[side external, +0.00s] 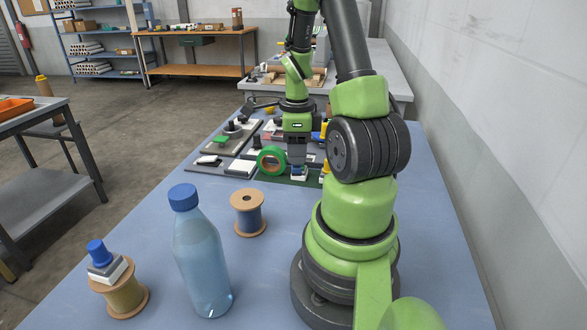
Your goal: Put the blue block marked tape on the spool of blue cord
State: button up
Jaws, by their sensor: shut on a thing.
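My gripper (298,160) points down over the far part of the blue table and is shut on a small blue and white block (299,173). Its marking is too small to read. The block is low, close to a dark green mat; I cannot tell whether it touches it. The spool of blue cord (249,220) stands upright on the table, nearer the camera and left of my gripper. It has wooden flanges, and its top is bare. My gripper is well apart from it.
A green tape roll (271,160) stands just left of my gripper. A clear bottle with a blue cap (200,255) stands in front of the blue spool. An olive spool (122,297) at lower left carries a blue-knobbed piece (106,262). Free table surrounds the blue spool.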

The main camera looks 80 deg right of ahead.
jog(key=w+a+r+n, duration=0.4)
jog(key=w+a+r, duration=0.1)
jog(key=w+r, duration=0.1)
jog(key=n, duration=0.2)
send_near(247, 198)
notch_tip(247, 198, down, 4)
jog(key=shift+f, duration=0.1)
jog(key=shift+f, duration=0.15)
jog(key=o, duration=0.9)
